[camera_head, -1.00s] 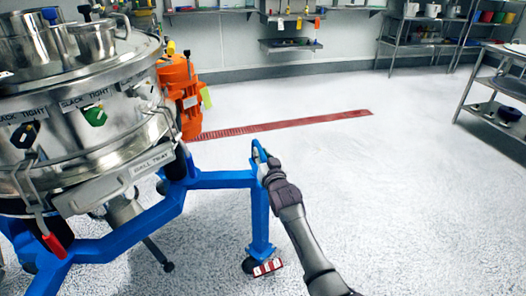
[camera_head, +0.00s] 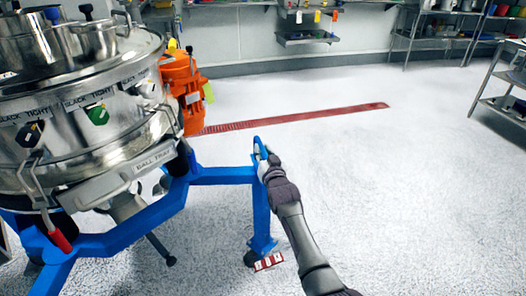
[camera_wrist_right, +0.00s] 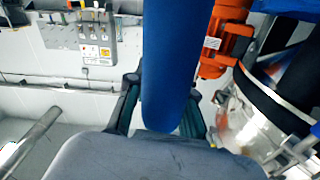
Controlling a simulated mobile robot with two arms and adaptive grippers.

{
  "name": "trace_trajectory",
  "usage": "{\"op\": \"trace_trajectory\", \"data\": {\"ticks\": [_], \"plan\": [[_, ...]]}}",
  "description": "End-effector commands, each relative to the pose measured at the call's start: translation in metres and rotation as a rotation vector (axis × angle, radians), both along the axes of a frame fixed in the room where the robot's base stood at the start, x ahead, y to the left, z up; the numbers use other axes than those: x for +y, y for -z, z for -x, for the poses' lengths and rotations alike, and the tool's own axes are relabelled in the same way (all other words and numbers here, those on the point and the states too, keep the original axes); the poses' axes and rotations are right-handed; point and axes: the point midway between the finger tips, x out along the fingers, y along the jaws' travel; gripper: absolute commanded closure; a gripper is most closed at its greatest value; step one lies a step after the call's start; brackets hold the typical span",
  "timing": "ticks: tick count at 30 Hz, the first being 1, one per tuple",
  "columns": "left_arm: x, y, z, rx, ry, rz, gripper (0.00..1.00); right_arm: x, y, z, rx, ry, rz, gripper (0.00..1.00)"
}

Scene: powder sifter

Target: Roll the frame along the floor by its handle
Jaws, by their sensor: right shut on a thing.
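The blue frame (camera_head: 223,176) carries a large steel sifter (camera_head: 85,130) at the left of the head view. A blue handle (camera_head: 259,147) stands up at the frame's near right corner. A leg goes down from that corner to a caster with a red and white piece (camera_head: 268,262) on the floor. My right gripper (camera_head: 265,165) is shut on the handle. In the right wrist view the blue bar (camera_wrist_right: 172,70) lies between the two dark fingers. My left gripper is not in view.
An orange motor (camera_head: 182,90) is mounted at the sifter's side. A red floor drain strip (camera_head: 300,117) runs behind it. A steel table (camera_head: 500,90) and racks (camera_head: 437,35) stand at the far right. The pale floor (camera_head: 400,190) to the right is clear.

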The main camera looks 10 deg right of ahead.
Motion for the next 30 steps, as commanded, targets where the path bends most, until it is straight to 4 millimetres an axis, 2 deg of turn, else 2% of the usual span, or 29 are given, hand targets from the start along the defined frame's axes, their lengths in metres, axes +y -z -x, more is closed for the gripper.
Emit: {"op": "trace_trajectory", "data": {"ticks": [1,10,11,15,30], "plan": [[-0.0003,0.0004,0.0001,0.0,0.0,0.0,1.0,0.008,0.0029,0.0011,0.005,-0.01,-0.005,1.0],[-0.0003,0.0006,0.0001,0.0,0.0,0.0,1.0,0.0085,0.0029,0.0011,0.005,-0.011,-0.007,1.0],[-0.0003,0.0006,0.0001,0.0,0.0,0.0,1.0,0.0085,0.0029,0.0011,0.005,-0.011,-0.007,0.74],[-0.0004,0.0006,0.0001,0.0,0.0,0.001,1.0,0.0077,0.003,0.0009,0.005,-0.01,-0.006,0.53],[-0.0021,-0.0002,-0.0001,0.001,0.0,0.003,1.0,0.0029,0.0015,0.0041,0.001,-0.004,-0.003,0.53]]}}
